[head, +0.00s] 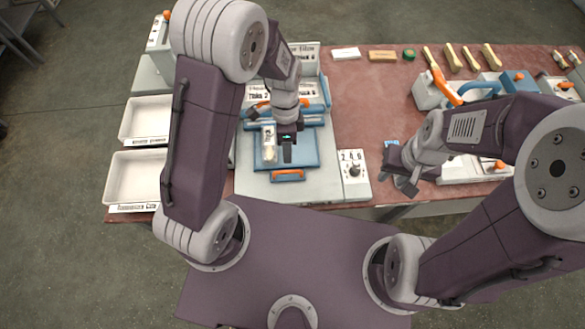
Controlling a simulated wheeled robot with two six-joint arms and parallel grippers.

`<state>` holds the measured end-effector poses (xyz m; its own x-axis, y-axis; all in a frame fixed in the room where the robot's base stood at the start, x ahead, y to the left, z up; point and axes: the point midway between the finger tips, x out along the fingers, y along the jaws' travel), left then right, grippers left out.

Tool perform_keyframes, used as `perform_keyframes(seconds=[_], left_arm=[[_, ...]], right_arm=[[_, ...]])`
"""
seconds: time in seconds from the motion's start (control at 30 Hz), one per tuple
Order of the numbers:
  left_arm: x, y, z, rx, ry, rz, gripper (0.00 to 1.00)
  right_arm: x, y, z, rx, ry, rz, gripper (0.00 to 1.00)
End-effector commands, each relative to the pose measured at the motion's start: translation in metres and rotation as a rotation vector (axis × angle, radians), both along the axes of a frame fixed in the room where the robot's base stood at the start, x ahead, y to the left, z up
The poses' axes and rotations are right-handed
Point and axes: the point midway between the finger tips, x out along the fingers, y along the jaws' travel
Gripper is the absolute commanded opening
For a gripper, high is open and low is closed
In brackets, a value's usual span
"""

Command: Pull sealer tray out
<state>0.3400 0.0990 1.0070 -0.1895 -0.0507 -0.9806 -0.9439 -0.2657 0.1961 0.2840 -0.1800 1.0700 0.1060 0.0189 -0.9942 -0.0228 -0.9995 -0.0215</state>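The sealer (245,182) is a pale machine with blue parts, standing on the table in front of me. Its blue tray (308,158) lies flat at the front, with an orange handle (288,175) on its near edge. A small pale item with a label (269,145) lies on the tray's left side. My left gripper (287,153) points down over the tray, just behind the orange handle; its finger gap is hard to see, and contact cannot be told. My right gripper (399,178) is open and empty at the table's front edge, right of the sealer.
A dial box (354,178) stands right of the sealer. Two white bins (137,178) are at the left. Wooden spoons (470,57) lie at the back right. Blue and white devices with orange handles (430,95) stand at the right. The red tabletop (365,110) is clear between.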

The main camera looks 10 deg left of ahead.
Motion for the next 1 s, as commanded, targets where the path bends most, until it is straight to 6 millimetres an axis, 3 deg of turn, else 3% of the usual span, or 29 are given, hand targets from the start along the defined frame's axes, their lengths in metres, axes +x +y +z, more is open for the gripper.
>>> perform_keyframes(seconds=[0.17, 0.5, 0.87, 1.0], left_arm=[[-0.003, 0.0, -0.013, 0.001, 0.002, 0.001, 0.33], [-0.015, -0.004, -0.077, 0.001, 0.0, 0.003, 0.33], [-0.016, -0.004, -0.088, 0.0, -0.004, 0.002, 0.33], [-0.016, -0.004, -0.088, 0.0, -0.004, 0.002, 0.0]], right_arm=[[0.0, 0.0, 0.002, 0.0, 0.0, 0.0, 0.33], [0.0, 0.0, 0.008, 0.0, 0.0, 0.0, 0.33], [0.0, 0.0, 0.009, 0.0, 0.0, 0.0, 0.33], [0.0, 0.0, 0.009, 0.0, 0.0, 0.0, 0.33]])
